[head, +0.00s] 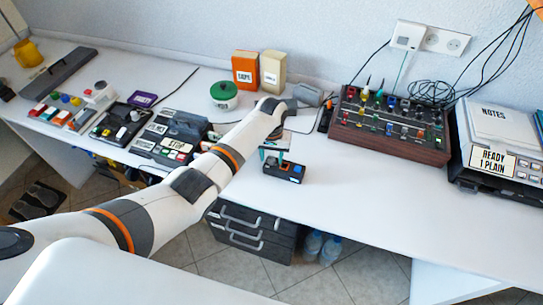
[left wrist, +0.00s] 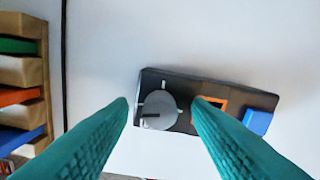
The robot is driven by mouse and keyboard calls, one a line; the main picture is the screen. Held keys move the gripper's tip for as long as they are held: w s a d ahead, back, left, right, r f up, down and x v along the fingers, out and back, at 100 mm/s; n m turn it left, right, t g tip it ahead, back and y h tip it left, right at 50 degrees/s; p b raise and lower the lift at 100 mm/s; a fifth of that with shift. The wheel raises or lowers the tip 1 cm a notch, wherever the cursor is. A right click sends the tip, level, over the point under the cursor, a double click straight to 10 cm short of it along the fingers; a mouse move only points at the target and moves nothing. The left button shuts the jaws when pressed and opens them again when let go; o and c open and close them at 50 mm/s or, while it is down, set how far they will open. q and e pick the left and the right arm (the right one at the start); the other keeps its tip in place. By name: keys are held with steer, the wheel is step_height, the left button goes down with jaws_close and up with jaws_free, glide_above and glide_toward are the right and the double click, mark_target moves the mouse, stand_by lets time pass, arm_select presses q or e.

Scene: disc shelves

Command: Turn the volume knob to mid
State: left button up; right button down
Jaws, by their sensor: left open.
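A small black box (head: 284,172) lies on the white desk near its front edge. In the left wrist view the box (left wrist: 205,88) has a round grey knob (left wrist: 160,106) with a dark pointer mark, an orange-framed square (left wrist: 214,103) and a blue button (left wrist: 257,122). My left gripper (head: 273,157) is over the box in the head view. In the wrist view its teal fingers (left wrist: 160,104) are open, with the knob between the tips; contact cannot be told. The orange square is partly covered by the right finger. My right gripper is not in view.
A wooden-sided mixer panel (head: 390,143) stands to the right, with a notes box (head: 500,130) beyond it. Several button panels (head: 170,137) stand to the left. A green pot (head: 224,95) stands behind my arm. The desk right of the black box is clear.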

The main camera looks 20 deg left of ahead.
arm_select(q)
steer(key=shift+f, duration=0.15)
steer(key=shift+c, duration=0.4)
jaws_close()
steer(key=shift+m, duration=0.3)
